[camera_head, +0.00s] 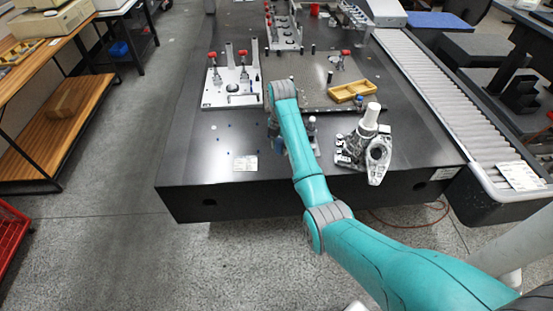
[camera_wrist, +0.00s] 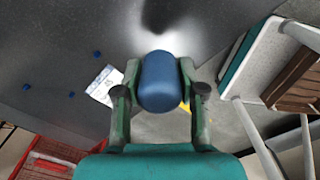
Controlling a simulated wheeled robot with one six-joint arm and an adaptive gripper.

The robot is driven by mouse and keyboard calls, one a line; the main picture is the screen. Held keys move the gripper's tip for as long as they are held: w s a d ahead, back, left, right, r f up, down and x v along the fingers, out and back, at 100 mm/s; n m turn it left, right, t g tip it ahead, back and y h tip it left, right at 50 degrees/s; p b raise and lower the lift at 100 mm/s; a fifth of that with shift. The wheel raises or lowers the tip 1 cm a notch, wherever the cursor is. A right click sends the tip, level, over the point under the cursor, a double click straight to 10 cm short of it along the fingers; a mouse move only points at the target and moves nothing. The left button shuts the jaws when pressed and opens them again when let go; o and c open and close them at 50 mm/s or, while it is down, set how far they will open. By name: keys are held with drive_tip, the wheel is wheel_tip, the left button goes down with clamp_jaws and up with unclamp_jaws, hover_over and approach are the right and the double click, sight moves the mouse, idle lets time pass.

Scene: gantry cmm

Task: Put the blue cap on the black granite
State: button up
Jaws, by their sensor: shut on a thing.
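The blue cap (camera_wrist: 160,80) sits between the two fingers of my gripper (camera_wrist: 161,94) in the wrist view. My gripper is shut on it, one finger on each side. The black granite (camera_head: 200,165) is the large dark slab in the head view; its surface also fills the upper part of the wrist view (camera_wrist: 40,75). In the head view my arm reaches over the granite's front half and mostly hides the gripper and cap. I cannot tell whether the cap touches the granite.
A grey metal casting (camera_head: 366,150) with a white cylinder stands right of my arm. A white fixture plate (camera_head: 215,98) with red knobs is behind left, a yellow tray (camera_head: 351,91) behind right. A roller conveyor (camera_head: 450,90) runs along the right. The granite's front left is mostly clear.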

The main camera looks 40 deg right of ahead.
sight(280, 162)
drive_tip(key=shift+f, duration=3.05)
drive_tip(key=shift+f, duration=0.1)
drive_tip(key=o, duration=0.8)
